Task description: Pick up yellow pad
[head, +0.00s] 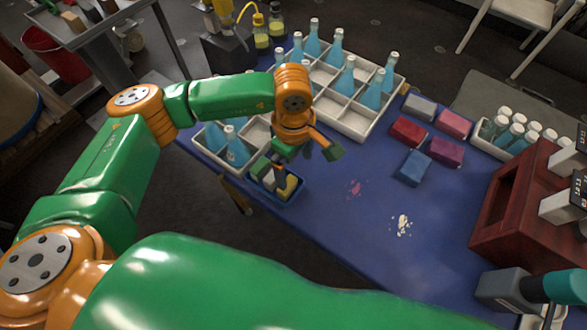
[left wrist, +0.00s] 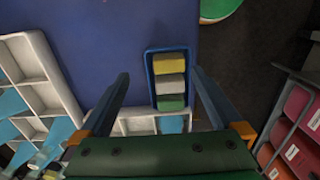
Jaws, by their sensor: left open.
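The yellow pad (left wrist: 169,64) lies at one end of a small blue tray (left wrist: 150,82), beside a grey pad (left wrist: 170,84) and a green pad (left wrist: 172,103). In the head view the yellow pad (head: 291,186) is partly hidden by my left gripper (head: 281,180). The tray (head: 287,200) stands at the table's near left edge. My left gripper (left wrist: 160,73) is open and empty, above the tray, its fingers on either side of the pads in the wrist view. Whether the fingers reach pad height I cannot tell. My right gripper is not in view.
White crates with blue bottles (head: 345,120) stand behind and left of the tray. Several red, pink and blue blocks (head: 413,167) lie to the right. A dark red rack (head: 515,205) stands at far right. The blue table's middle (head: 330,215) is mostly clear, with small stains.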

